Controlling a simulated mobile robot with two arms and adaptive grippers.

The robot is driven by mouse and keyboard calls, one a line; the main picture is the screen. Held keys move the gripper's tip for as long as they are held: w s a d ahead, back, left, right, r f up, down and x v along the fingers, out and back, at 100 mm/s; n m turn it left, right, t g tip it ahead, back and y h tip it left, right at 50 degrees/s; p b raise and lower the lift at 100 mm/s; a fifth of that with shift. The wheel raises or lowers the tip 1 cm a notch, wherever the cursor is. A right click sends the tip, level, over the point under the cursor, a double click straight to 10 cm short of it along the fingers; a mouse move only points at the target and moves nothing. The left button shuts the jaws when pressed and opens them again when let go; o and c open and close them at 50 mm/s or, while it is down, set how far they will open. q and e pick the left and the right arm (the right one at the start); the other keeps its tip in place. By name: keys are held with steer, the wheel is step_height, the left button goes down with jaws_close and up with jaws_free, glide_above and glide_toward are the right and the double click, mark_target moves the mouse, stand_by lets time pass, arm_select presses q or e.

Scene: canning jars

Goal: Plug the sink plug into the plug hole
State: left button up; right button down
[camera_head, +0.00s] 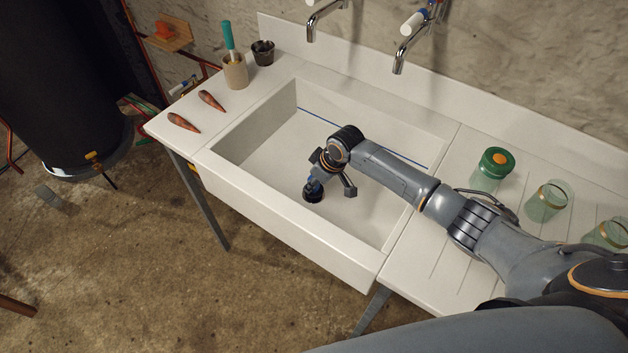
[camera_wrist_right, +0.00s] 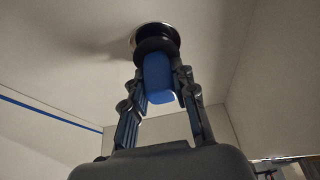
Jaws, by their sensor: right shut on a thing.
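The sink plug (camera_head: 313,195) is black with a blue handle, and it is low over the floor of the white sink (camera_head: 240,205). My right gripper (camera_head: 316,184) reaches down into the sink and is shut on the blue handle. In the right wrist view the plug (camera_wrist_right: 157,47) is between the fingers of my right gripper (camera_wrist_right: 160,80), black end away from me. The shiny rim of the plug hole (camera_wrist_right: 148,27) shows just behind the black end, which covers most of it. I cannot tell whether the plug touches the hole or is slightly above it. My left gripper is not in view.
Two taps (camera_head: 399,62) stand over the sink's back edge. On the left counter are two carrot-like things (camera_head: 211,100), a pot with a teal-handled tool (camera_head: 235,72) and a dark cup (camera_head: 263,53). Several glass jars (camera_head: 547,203) stand on the right drainboard near my arm.

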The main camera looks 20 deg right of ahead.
steer(key=shift+f+b, duration=0.45)
steer(key=shift+f, duration=0.25)
steer(key=c, duration=1.3)
jaws_free()
steer(key=o, duration=0.6)
steer(key=shift+c, duration=0.2)
steer(key=shift+r, duration=0.15)
steer(key=v, duration=1.1)
steer(key=shift+s+r, duration=0.2)
steer(key=shift+r, duration=0.15)
